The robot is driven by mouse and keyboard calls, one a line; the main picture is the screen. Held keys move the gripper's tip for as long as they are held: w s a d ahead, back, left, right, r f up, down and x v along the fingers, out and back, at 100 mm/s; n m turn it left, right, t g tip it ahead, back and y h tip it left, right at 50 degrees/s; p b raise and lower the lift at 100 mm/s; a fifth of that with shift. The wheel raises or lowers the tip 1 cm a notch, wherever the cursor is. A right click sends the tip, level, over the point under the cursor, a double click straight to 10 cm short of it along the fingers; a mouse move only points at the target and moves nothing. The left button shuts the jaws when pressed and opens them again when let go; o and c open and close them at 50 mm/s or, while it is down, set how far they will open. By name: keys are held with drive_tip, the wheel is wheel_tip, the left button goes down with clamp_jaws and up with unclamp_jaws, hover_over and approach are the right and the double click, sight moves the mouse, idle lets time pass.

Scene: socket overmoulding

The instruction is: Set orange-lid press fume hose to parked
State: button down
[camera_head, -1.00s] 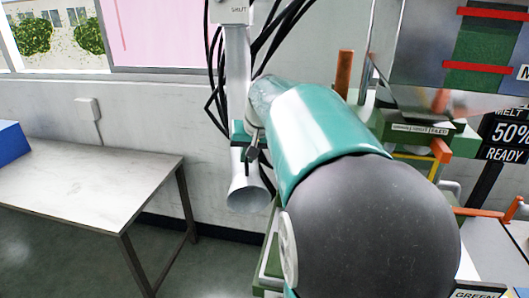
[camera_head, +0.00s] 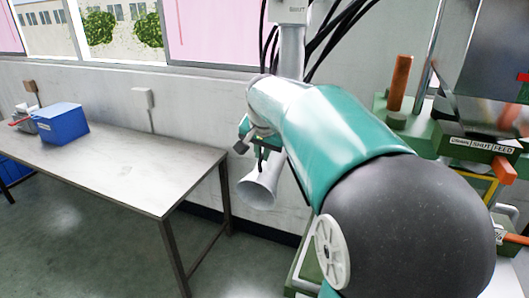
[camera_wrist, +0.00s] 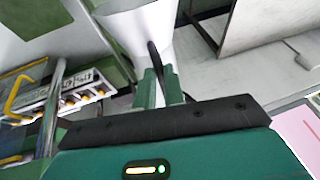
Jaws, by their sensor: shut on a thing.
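The pale grey fume hose (camera_head: 292,52) drops from a white box marked SHUT (camera_head: 289,11) at the wall. Its flared mouth (camera_head: 260,190) hangs tilted down and left, in the gap between the steel table and the green press (camera_head: 440,140). My gripper (camera_head: 258,143) is shut at the hose just above the mouth, partly hidden by my arm. In the wrist view, the green fingers (camera_wrist: 158,88) close around a thin dark part beside the white hose (camera_wrist: 140,28). An orange lid is not clearly seen; the press has an orange upright handle (camera_head: 399,82).
A steel table (camera_head: 130,175) stands left, with a blue box (camera_head: 62,124) at its far left. Black cables (camera_head: 335,35) hang behind the hose. A press panel (camera_head: 482,145) reads SHUT and FEED. Floor left of the mouth is open under the table.

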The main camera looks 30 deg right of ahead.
drive_tip(key=shift+r, duration=0.1)
drive_tip(key=c, duration=1.5)
unclamp_jaws()
drive_tip(key=v, duration=1.3)
drive_tip(key=shift+r, duration=0.35)
drive_tip(key=shift+s, duration=0.1)
drive_tip(key=s+a+f+n+t+y, duration=0.1)
drive_tip(key=s+a+f+n+y, duration=0.1)
drive_tip(key=s+a+f+n, duration=0.8)
drive_tip(key=s+a+f, duration=0.5)
drive_tip(key=s+f, duration=0.3)
drive_tip(key=shift+s+a+f, duration=0.25)
drive_tip(key=shift+s+f, duration=0.15)
